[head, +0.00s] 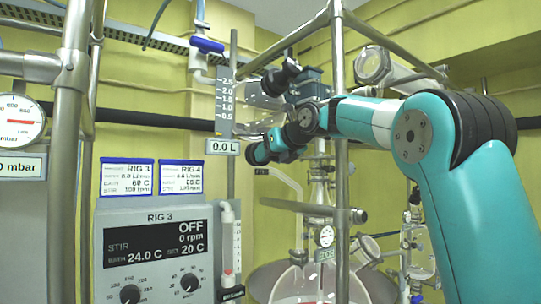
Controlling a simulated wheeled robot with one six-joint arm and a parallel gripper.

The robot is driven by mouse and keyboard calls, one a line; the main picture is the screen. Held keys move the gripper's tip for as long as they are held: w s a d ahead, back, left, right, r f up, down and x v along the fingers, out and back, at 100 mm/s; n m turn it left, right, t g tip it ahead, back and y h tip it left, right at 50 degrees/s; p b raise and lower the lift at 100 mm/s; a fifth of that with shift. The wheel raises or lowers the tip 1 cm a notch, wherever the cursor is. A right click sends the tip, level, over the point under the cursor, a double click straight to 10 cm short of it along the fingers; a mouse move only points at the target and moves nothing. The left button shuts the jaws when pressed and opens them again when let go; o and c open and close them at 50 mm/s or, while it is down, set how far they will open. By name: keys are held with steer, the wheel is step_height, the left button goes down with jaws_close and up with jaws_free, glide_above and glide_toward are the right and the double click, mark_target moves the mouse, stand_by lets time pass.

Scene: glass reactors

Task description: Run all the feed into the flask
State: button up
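A clear glass feed vessel (258,103) hangs high at the centre, partly behind my arm. Beside it is a scale strip (226,97) marked 0.5 to 2.5, with a plate (222,147) below reading 0.0 L. I cannot make out a liquid level in the vessel. The round glass flask (298,284) sits low at the centre, cut off by the picture's bottom edge and partly behind a metal post. My arm reaches in from the right, and my gripper (280,77) seems to be the dark end beside the feed vessel. Its fingers are not clear, nor is any contact.
The RIG 3 panel (153,250) shows stir OFF, 0 rpm, 24.0 C and 20 C. Two blue-framed cards (127,177) stand on it. A blue-handled valve (207,45) is at upper left. Metal posts (341,190) and crossbars crowd the space around my arm. A pressure gauge (19,119) is far left.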

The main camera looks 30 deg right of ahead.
steer(key=shift+c, duration=1)
